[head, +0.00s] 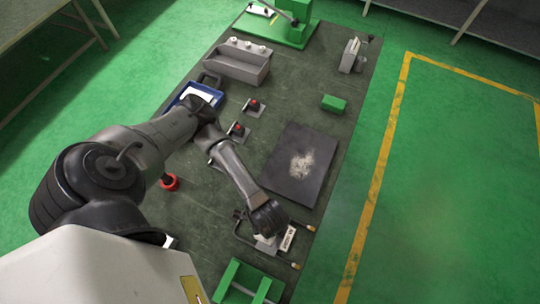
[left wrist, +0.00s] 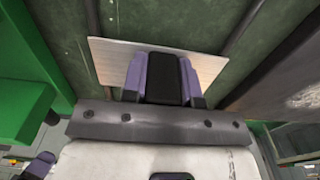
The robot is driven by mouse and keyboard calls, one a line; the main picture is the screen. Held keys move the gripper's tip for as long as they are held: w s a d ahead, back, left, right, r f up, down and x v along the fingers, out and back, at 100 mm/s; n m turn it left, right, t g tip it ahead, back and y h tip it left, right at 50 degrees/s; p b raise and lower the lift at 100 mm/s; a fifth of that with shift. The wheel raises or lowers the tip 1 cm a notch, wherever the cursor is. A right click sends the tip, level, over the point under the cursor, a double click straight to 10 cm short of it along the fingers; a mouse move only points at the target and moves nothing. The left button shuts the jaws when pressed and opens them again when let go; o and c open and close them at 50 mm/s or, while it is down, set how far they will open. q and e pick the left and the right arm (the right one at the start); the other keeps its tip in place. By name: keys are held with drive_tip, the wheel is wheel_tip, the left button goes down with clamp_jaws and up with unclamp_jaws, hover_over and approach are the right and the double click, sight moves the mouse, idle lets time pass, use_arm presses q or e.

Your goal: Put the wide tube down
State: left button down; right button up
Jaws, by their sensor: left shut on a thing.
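The wide tube (head: 262,247) shows in the head view as a thin dark bent tube with orange-tipped ends, near the front edge of the dark work mat. My left gripper (head: 267,236) is over its middle, pointing down, and covers part of it. In the left wrist view the purple fingers of my left gripper (left wrist: 164,80) are closed around a black piece. Dark tube legs (left wrist: 240,28) run on either side. A pale plate (left wrist: 110,62) lies just beyond the fingers. Whether the tube touches the mat is hard to tell. My right gripper is not in view.
A black square plate (head: 302,165) with a pale worn patch lies just behind the tube. A green frame (head: 247,284) stands in front. A small green block (head: 333,103), a grey box (head: 238,64) and a blue tray (head: 198,93) are farther back.

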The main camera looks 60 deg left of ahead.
use_arm(q)
drive_tip(key=shift+f, duration=0.1)
drive_tip(key=c, duration=1.4)
unclamp_jaws()
drive_tip(key=shift+f, duration=0.1)
drive_tip(key=o, duration=0.5)
wheel_tip(320, 180, up, 12)
drive_tip(key=shift+r, duration=0.25)
